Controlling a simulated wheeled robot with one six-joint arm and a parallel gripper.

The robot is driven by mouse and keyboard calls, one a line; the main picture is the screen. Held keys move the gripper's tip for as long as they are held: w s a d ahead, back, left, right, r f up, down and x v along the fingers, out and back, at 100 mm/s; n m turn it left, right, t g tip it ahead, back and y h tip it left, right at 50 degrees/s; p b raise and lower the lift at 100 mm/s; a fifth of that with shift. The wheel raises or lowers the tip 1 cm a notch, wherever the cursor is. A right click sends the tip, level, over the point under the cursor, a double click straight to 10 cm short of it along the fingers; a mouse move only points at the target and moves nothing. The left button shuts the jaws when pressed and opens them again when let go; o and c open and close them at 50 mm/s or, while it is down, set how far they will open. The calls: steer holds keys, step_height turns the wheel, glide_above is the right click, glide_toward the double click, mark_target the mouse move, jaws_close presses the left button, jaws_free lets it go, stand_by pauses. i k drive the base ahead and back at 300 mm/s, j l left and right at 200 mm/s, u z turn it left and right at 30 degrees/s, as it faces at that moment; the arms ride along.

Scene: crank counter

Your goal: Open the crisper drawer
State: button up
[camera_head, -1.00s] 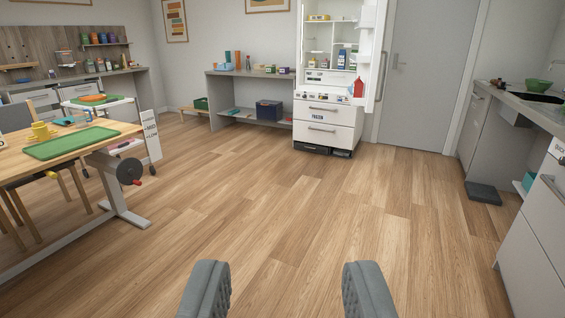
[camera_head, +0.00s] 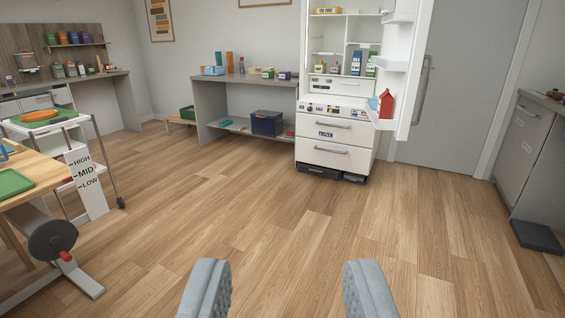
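The white fridge (camera_head: 301,60) stands against the back wall with its upper door (camera_head: 408,60) swung open to the right. Inside, at the bottom of the upper compartment, is a white drawer front (camera_head: 338,86) with a small handle; it looks shut. Below it is a control strip (camera_head: 330,110), then a lower drawer marked FROZEN (camera_head: 335,133) and another drawer (camera_head: 332,155), both shut. My gripper (camera_head: 286,290) is open and empty at the bottom of the view, far from the fridge, above the floor.
The wood floor (camera_head: 260,220) between me and the fridge is clear. A table with a crank (camera_head: 53,240) and a cart with HIGH, MID, LOW labels (camera_head: 86,180) stand at left. A grey shelf bench (camera_head: 208,105) is left of the fridge. A dark floor block (camera_head: 537,235) lies at right.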

mark_target(344, 86)
steer(key=i, duration=4.45)
steer(key=i+u, duration=0.15)
steer(key=i, duration=0.5)
